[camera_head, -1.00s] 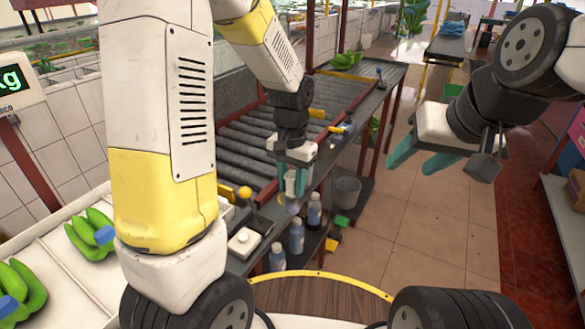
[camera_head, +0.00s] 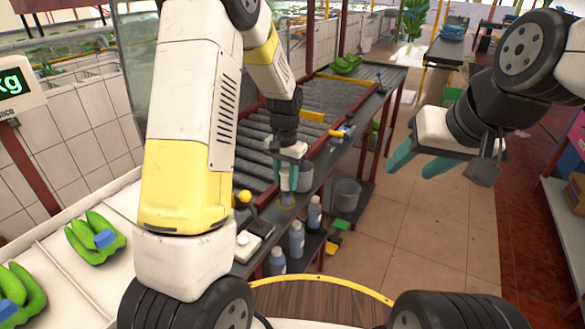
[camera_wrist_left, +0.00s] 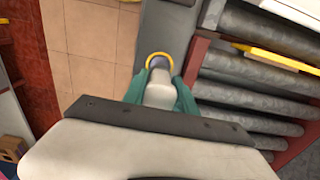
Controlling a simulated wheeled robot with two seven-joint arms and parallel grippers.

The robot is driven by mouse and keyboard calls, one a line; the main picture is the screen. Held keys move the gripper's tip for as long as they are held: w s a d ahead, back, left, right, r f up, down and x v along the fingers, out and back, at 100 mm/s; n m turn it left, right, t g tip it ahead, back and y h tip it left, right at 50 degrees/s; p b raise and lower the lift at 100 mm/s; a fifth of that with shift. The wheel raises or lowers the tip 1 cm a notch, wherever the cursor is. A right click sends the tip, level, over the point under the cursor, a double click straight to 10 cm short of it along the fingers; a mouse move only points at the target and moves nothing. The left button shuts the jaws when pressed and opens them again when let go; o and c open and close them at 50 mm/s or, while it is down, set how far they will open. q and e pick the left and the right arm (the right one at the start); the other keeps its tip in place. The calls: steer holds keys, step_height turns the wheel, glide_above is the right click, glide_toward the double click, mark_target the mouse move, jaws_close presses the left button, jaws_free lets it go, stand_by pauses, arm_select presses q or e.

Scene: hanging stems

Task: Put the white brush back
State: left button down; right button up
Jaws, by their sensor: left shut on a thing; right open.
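The white brush (camera_wrist_left: 159,92) is between the teal fingers of my left gripper (camera_wrist_left: 159,88) in the left wrist view. Its pale handle points toward a yellow ring (camera_wrist_left: 149,58) with a grey-violet inside. I cannot tell whether the brush's far end is inside the ring or above it. In the head view my left gripper (camera_head: 289,183) is shut on the brush over the narrow dark ledge beside the roller conveyor. The fingers hide most of the brush there. My right gripper (camera_head: 420,158) is open and empty at the right, over the floor.
The roller conveyor (camera_head: 262,128) lies behind the left gripper. A yellow-knobbed lever (camera_head: 244,196) and a white button box (camera_head: 245,243) are on the ledge to the left. Several bottles (camera_head: 297,239) stand below. A grey bucket (camera_head: 346,193) is to the right. Green bananas (camera_head: 95,238) lie at left.

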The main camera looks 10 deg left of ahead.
arm_select(q)
steer(key=shift+f, duration=0.2)
steer(key=c, duration=1)
jaws_free()
step_height(320, 180, up, 12)
steer(key=shift+r, duration=0.15)
steer(key=s+a+r+n+t, duration=0.1)
steer(key=s+r+t, duration=0.1)
steer(key=s, duration=0.5)
steer(key=s+a+r+n+t+h, duration=0.1)
steer(key=s+r+t, duration=0.1)
steer(key=s+r, duration=0.3)
steer(key=s+r+n+t+h, duration=0.1)
steer(key=s+r, duration=0.3)
steer(key=s, duration=0.7)
steer(key=shift+a+n+t, duration=0.4)
steer(key=shift+t, duration=0.2)
